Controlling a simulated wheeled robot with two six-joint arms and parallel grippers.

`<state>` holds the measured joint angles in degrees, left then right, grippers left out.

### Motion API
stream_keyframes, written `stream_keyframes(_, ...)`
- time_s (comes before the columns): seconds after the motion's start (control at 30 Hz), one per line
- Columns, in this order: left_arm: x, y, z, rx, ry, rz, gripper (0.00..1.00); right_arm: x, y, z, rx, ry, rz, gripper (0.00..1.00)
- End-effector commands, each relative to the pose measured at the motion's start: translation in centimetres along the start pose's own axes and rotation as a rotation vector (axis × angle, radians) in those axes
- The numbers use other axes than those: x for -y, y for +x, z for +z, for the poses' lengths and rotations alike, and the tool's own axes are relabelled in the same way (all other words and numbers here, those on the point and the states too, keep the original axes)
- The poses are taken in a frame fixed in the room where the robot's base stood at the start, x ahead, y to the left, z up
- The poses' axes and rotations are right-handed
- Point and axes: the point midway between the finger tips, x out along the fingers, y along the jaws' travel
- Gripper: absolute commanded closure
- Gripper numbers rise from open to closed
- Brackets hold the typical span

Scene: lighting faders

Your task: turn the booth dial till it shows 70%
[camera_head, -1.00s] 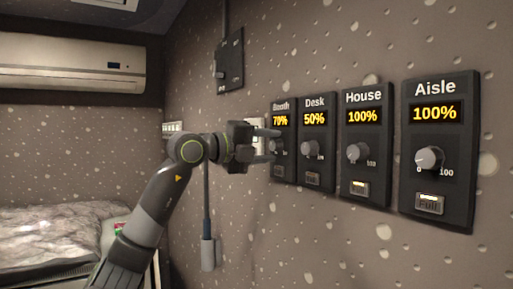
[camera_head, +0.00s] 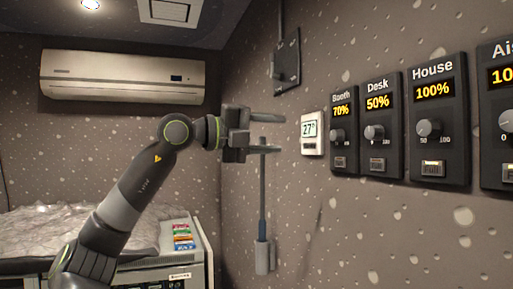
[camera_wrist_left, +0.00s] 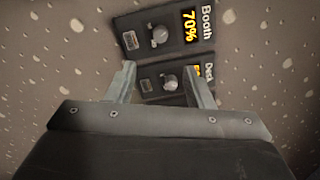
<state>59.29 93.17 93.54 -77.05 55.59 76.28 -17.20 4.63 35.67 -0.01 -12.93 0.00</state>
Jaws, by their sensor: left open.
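The booth panel (camera_head: 343,152) is on the wall, and its display (camera_head: 341,110) reads 70%. Its round grey dial (camera_head: 339,129) sits below the display, with a small button under it. In the left wrist view the booth dial (camera_wrist_left: 160,35) lies beyond the fingertips, with nothing around it. My left gripper (camera_head: 283,132) is open and empty, to the left of the booth panel and apart from it. In the left wrist view its fingers (camera_wrist_left: 163,82) appear spread in front of the Desk panel. My right gripper is not in view.
The Desk panel (camera_head: 381,153) reads 50% and the House panel (camera_head: 438,155) 100%; the Aisle panel (camera_head: 497,150) is cut off at the right. A thermostat (camera_head: 311,133) is between my gripper and the booth panel. A wall switch box (camera_head: 286,62) is above.

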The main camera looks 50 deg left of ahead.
Motion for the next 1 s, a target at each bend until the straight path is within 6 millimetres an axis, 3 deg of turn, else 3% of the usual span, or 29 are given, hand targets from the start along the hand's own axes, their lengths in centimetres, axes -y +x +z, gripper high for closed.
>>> stream_keyframes(0.03, -0.4, -0.8, -0.1, 0.004, 0.001, 0.002, 0.53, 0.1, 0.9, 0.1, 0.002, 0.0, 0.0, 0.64)
stream_keyframes(0.3, -0.1, -2.9, 0.0, 0.0, 0.001, 0.001, 0.53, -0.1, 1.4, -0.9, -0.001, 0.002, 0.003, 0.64)
stream_keyframes(1.0, -0.3, -2.6, 0.2, -0.01, -0.012, -0.004, 0.53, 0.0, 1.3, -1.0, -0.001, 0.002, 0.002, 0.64)
